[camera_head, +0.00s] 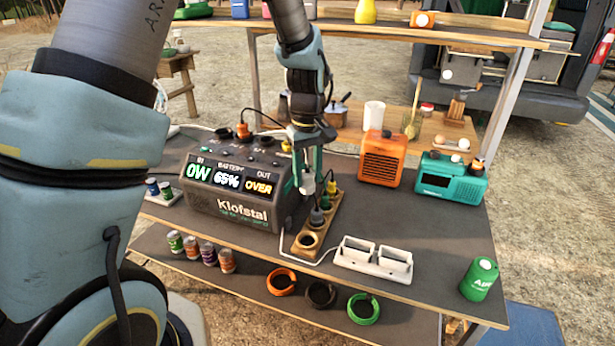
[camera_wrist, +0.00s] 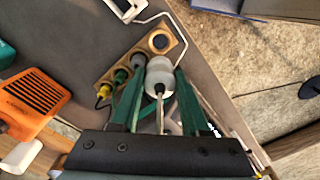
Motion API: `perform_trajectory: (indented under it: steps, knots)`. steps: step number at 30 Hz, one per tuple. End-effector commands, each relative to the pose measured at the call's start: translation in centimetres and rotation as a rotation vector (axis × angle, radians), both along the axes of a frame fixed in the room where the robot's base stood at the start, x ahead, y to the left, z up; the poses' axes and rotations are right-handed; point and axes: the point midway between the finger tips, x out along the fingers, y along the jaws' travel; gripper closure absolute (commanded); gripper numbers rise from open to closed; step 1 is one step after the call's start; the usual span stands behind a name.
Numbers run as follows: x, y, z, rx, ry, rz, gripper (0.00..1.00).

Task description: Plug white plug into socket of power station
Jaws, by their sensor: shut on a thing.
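The dark grey power station (camera_head: 232,207) stands on the table, its front display lit with 0W, 65% and OVER. An orange plug (camera_head: 243,131) stands on its top at the back. My gripper (camera_head: 308,178) points down just right of the power station, above the wooden plug rack (camera_head: 307,250). In the wrist view my gripper (camera_wrist: 160,95) is shut on the white plug (camera_wrist: 160,72), which hangs between the green fingers. The plug (camera_head: 308,186) also shows in the head view, its lower end partly hard to make out. My arm hides part of the station's top.
The rack holds a grey plug (camera_head: 317,217), a green plug (camera_head: 325,202) and a yellow plug (camera_head: 331,187); its front hole is empty. An orange heater (camera_head: 382,160), a teal radio (camera_head: 452,180), a white twin-bin tray (camera_head: 373,260) and a green can (camera_head: 479,279) stand to the right.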

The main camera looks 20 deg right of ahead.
Motion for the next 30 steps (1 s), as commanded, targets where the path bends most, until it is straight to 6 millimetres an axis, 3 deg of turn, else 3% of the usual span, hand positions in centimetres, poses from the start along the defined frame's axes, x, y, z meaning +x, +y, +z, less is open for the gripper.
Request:
perform_trajectory:
  steps: [1,16,30]
  knots:
    - [0.0,0.0,1.1,-0.001,-0.001,0.000,1.00]
    - [0.0,0.0,6.6,0.000,-0.001,0.000,1.00]
    - [0.8,0.3,6.8,0.001,0.000,0.004,1.00]
